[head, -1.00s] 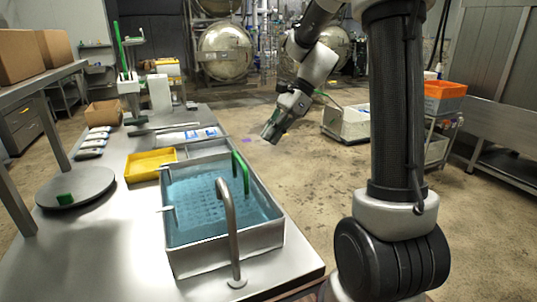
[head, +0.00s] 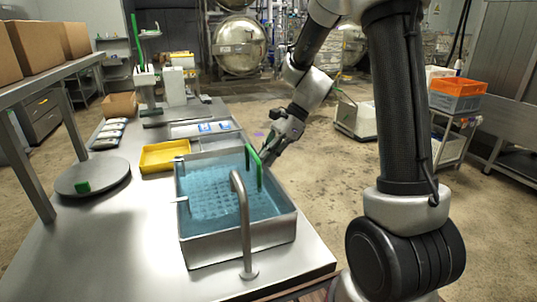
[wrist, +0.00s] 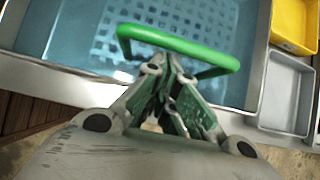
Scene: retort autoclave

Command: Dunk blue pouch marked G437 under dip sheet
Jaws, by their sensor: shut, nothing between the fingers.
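The dip sheet is a perforated panel (head: 212,203) under the blue water of the steel tank (head: 238,245). Its green handle (head: 253,163) rises at the tank's right side and shows in the wrist view (wrist: 180,42). My gripper (head: 266,160) is shut and empty, right beside the handle; in the wrist view its fingertips (wrist: 168,78) lie close to the green bar, contact unclear. Two white-and-blue pouches (head: 214,127) lie on the bench behind the tank. Their marks are too small to read, so I cannot tell which is G437.
A yellow tray (head: 163,157) and a grey tray (head: 222,142) sit behind the tank. A curved steel tap (head: 244,225) stands at its front. A round turntable (head: 93,178) with a green block is at left. White packs (head: 108,134) lie further back.

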